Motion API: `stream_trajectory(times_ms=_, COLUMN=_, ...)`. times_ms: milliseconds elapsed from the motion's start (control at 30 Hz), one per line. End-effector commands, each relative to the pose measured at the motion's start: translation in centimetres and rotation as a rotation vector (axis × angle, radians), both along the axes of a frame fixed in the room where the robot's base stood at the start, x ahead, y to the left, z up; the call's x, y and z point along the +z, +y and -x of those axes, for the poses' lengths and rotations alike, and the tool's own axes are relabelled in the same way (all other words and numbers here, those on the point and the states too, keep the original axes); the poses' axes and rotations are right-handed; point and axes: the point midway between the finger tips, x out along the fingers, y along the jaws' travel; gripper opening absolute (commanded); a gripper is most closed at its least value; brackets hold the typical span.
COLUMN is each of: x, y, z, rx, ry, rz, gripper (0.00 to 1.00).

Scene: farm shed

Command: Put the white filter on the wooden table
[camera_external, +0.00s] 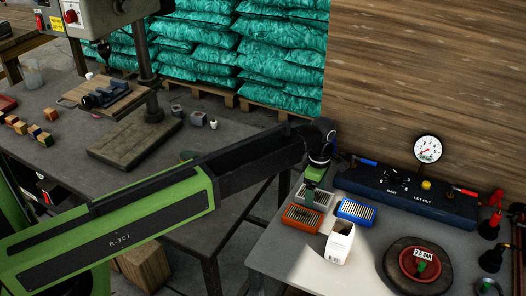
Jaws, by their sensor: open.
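A pale grey-white filter (323,200) with a slatted top lies on the light grey table (290,255) at the right. My gripper (311,186) points down at the filter's left part, open, and hides some of it. I cannot tell whether the fingers touch it or are around it. A wooden table (28,44) shows only in part at the far upper left, behind the machine.
An orange filter (302,218), a blue filter (356,212) and a white box (339,243) stand close by. A gauge panel (405,195) stands behind them. A dark workbench (235,150) at left carries a drill press (147,60) and small blocks.

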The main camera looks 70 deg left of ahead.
Motion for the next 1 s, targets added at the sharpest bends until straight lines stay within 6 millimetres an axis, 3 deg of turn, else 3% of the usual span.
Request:
stream_trajectory(times_ms=267, x=1.7, y=0.0, z=0.0, rx=0.000, ry=0.000, rz=0.000, gripper=0.81)
stream_trajectory(times_ms=733, x=11.4, y=0.0, z=0.0, rx=0.000, ry=0.000, rz=0.000, gripper=0.81)
stream_trajectory(times_ms=833, x=12.4, y=0.0, z=0.0, rx=0.000, ry=0.000, rz=0.000, gripper=0.81)
stream_trajectory(times_ms=1000, x=12.4, y=0.0, z=0.0, rx=0.000, ry=0.000, rz=0.000, gripper=0.81)
